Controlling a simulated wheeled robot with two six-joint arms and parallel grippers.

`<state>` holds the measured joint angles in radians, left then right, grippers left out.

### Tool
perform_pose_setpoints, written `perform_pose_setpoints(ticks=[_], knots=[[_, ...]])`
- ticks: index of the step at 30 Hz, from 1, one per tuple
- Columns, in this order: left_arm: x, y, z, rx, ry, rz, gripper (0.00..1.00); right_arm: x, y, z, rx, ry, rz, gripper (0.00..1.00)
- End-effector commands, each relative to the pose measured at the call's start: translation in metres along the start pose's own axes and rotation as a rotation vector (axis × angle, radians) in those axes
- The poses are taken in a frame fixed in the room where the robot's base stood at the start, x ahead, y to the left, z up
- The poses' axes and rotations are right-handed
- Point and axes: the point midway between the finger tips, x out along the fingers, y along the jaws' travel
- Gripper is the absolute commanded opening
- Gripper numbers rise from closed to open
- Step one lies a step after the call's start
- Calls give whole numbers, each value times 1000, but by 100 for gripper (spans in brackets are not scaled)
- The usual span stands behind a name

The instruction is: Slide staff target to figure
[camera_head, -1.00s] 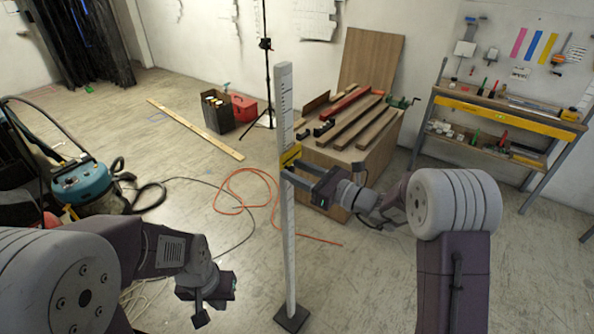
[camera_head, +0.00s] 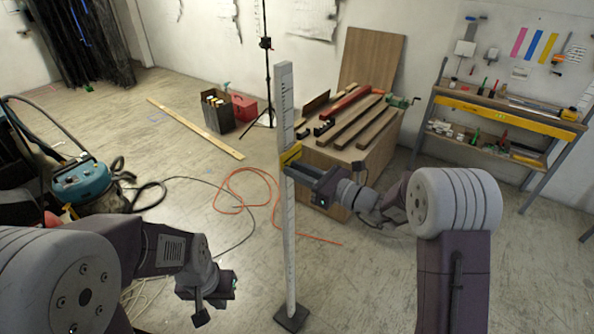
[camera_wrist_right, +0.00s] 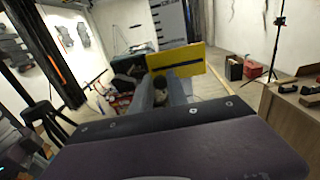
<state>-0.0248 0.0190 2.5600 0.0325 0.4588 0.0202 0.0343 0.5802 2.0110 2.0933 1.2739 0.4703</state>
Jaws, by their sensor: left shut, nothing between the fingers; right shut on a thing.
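A tall white staff (camera_head: 287,105) with black marks stands upright on a dark square base (camera_head: 291,319) on the floor. A yellow target (camera_head: 290,154) sits partway up the staff. My right gripper (camera_head: 294,167) is shut on the target from the right side. In the right wrist view the yellow target (camera_wrist_right: 176,60), with a dark horizontal line, is at the fingertips, and part of the staff (camera_wrist_right: 168,22) shows behind it. My left gripper (camera_head: 203,312) is shut and empty, low to the left of the staff and apart from it. The figure on the staff is too small to read.
A wooden box table (camera_head: 372,180) with planks stands behind the staff. An orange hose (camera_head: 236,190) lies on the floor to the left. A blue vacuum (camera_head: 82,185) is at far left. A shelf bench (camera_head: 500,115) stands at the right wall.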

Motion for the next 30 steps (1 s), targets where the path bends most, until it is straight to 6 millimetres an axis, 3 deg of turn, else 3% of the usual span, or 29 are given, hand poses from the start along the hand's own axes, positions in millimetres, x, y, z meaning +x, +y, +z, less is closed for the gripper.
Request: perform_pose_setpoints(ticks=[21, 25, 30], knots=[[-1, 0, 0, 0, 0, 0, 0, 0, 0, 2, 0, 1, 0, 0], [-16, 0, -2, 0, 0, 0, 0, 0, 0, 26, -3, -2, 0, 0], [-44, 1, -5, 0, 0, 0, 0, 0, 0, 80, -5, -4, 0, 0]])
